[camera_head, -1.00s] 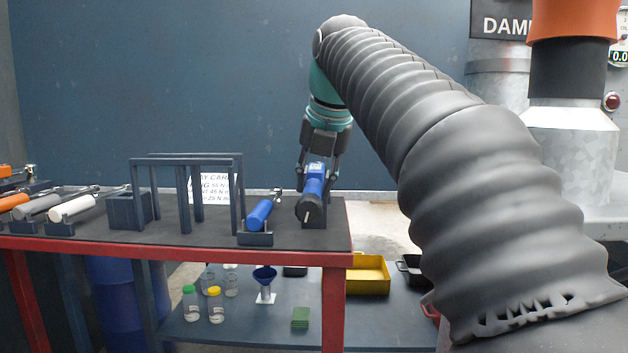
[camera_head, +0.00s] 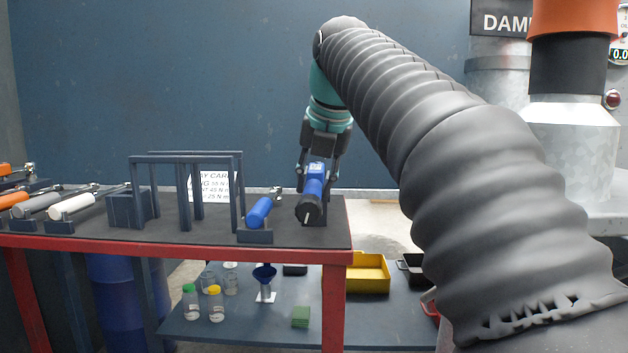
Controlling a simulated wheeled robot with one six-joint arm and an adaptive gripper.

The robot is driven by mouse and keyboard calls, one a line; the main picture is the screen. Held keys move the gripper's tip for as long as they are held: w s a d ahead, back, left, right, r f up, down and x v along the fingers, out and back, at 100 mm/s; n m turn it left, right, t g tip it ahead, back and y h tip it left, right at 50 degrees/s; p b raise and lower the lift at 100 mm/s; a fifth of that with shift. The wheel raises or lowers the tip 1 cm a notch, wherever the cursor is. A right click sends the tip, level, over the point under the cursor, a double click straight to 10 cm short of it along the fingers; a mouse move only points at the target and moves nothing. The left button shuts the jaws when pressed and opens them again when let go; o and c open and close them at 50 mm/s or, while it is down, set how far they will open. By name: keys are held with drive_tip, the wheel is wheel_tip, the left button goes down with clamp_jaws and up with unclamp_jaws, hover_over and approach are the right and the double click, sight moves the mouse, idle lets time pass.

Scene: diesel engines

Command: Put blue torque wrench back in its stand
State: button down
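A blue torque wrench (camera_head: 259,212) with a metal head lies in a small dark stand (camera_head: 255,237) on the red-edged bench, tilted with its head up and back. To its right, a thicker blue tool (camera_head: 314,187) with a small display and a black end points toward me. It is at a dark block (camera_head: 318,217) near the bench's right end; whether it rests on it is unclear. My gripper (camera_head: 318,176) points down with a finger on each side of this thicker tool. Whether the fingers touch it is not clear.
Orange (camera_head: 13,200), grey (camera_head: 38,204) and white (camera_head: 74,206) handled wrenches lie in stands at left. A dark frame rack (camera_head: 185,190) stands mid-bench before a printed card (camera_head: 213,182). The lower shelf (camera_head: 350,325) holds bottles, a funnel and a yellow bin (camera_head: 368,275).

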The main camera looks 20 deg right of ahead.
drive_tip(key=shift+f, duration=0.1)
idle(0.3)
drive_tip(key=shift+c, duration=2.4)
unclamp_jaws()
drive_tip(key=shift+f, duration=0.1)
drive_tip(key=shift+p+v, duration=1.5)
drive_tip(key=shift+v, duration=0.6)
drive_tip(key=p+v, duration=0.4)
drive_tip(key=v, duration=0.1)
drive_tip(key=shift+s+r, duration=0.15)
drive_tip(key=shift+r, duration=0.25)
drive_tip(key=shift+s+a, duration=0.1)
